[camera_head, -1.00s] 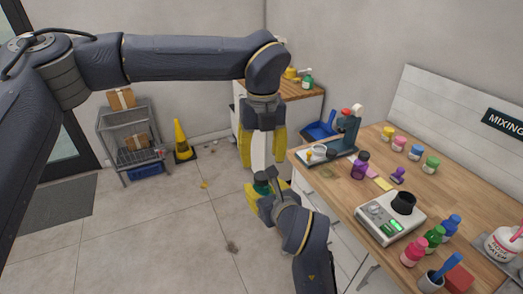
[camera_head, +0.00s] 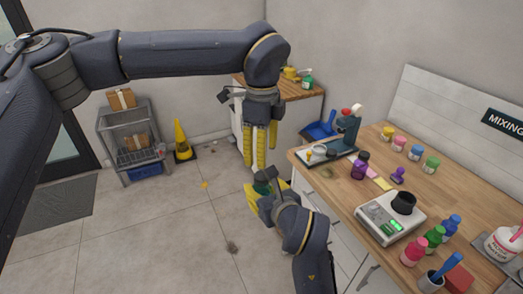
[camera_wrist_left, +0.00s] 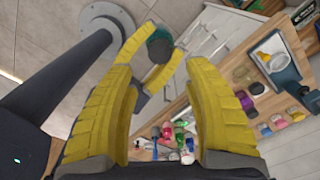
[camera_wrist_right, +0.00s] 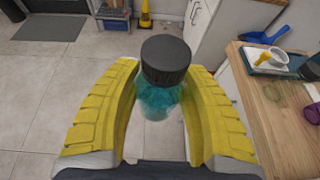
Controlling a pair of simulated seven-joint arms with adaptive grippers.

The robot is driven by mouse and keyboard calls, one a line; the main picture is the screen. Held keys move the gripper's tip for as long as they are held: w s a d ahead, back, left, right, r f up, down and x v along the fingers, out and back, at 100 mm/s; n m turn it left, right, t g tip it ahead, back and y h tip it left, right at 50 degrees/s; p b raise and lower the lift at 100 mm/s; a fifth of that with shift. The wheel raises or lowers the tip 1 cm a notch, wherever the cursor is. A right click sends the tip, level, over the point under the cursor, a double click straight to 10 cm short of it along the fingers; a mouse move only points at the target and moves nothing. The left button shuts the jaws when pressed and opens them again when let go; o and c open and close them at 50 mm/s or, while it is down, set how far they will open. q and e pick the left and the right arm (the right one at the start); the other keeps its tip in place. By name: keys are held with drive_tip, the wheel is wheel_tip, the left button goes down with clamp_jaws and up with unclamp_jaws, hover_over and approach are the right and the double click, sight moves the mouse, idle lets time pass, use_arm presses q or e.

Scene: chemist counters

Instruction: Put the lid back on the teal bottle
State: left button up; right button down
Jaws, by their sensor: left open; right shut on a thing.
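The teal bottle (camera_wrist_right: 160,98) is see-through teal and upright between the fingers of my right gripper (camera_head: 267,190), which is shut on it beside the counter's left edge. A black ribbed lid (camera_wrist_right: 166,58) sits on top of the bottle in the right wrist view; whether it is fully seated I cannot tell. My left gripper (camera_head: 260,160) is open and empty above, pointing down. In the left wrist view the bottle's round dark top (camera_wrist_left: 159,44) lies beyond and between my left fingertips, apart from them.
The wooden counter (camera_head: 330,196) at right carries a scale (camera_head: 376,221) with a black cup (camera_head: 404,202), a purple bottle (camera_head: 359,168), a stand (camera_head: 347,137) and several coloured bottles. A yellow cone (camera_head: 182,143) and grey cart (camera_head: 132,130) stand far left.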

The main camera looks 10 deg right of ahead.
sight(262, 175)
idle(0.3)
use_arm(q)
drive_tip(key=shift+f, duration=4)
drive_tip(key=shift+c, duration=0.2)
clamp_jaws()
